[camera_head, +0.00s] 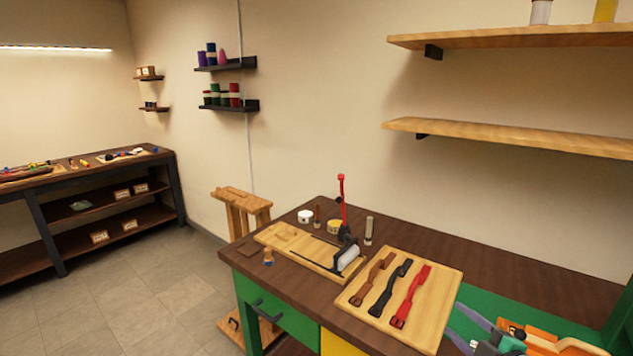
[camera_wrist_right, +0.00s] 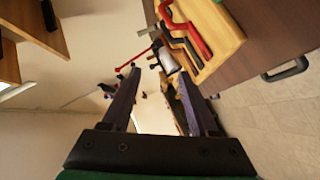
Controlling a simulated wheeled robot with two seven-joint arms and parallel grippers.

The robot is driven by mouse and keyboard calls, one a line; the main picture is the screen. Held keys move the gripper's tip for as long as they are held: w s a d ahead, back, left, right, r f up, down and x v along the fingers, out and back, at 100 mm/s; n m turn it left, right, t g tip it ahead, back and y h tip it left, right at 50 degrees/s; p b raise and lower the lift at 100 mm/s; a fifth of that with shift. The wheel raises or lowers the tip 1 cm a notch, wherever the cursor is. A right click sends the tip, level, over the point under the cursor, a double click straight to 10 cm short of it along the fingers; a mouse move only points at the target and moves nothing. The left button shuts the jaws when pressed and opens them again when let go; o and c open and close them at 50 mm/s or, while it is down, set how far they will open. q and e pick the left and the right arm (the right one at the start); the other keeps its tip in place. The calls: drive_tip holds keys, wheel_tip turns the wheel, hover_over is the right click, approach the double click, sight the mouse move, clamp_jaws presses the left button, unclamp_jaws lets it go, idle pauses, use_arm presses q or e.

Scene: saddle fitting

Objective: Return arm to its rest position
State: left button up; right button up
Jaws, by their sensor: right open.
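My right gripper (camera_head: 451,322) shows at the bottom right of the head view, its two grey-purple fingers apart and beside the front right corner of the strap board. In the right wrist view its fingers (camera_wrist_right: 160,73) stand wide apart with nothing held between them. The wrist view is turned sideways, with the bench and straps beyond the fingertips. My left gripper is in neither view.
A wooden board (camera_head: 445,304) holds brown (camera_head: 374,281), black (camera_head: 390,285) and red (camera_head: 411,296) straps. Left of it, a red-handled tool (camera_head: 342,190) stands by another board (camera_head: 272,238). Shelves (camera_head: 510,136) overhang the bench. Floor at left is clear.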

drive_tip(key=s+d+f+m+g+h, duration=0.1)
drive_tip(key=s+f+m+g+h, duration=0.4)
drive_tip(key=s+f+m, duration=0.45)
drive_tip(key=s+a+f+m+g+y, duration=0.35)
drive_tip(key=s+a+f+g, duration=0.35)
drive_tip(key=s, duration=0.5)
wheel_tip(320, 180, down, 25)
drive_tip(key=s+a+h+b, duration=0.1)
drive_tip(key=b, duration=0.4)
drive_tip(key=s+d+f+g+b, duration=0.1)
drive_tip(key=s+d+f+b, duration=0.2)
drive_tip(key=s+f, duration=1.4)
wheel_tip(320, 180, down, 3)
drive_tip(key=shift+s+f+g+b, duration=0.15)
drive_tip(key=shift+s+g+b, duration=0.25)
drive_tip(key=shift+b, duration=0.05)
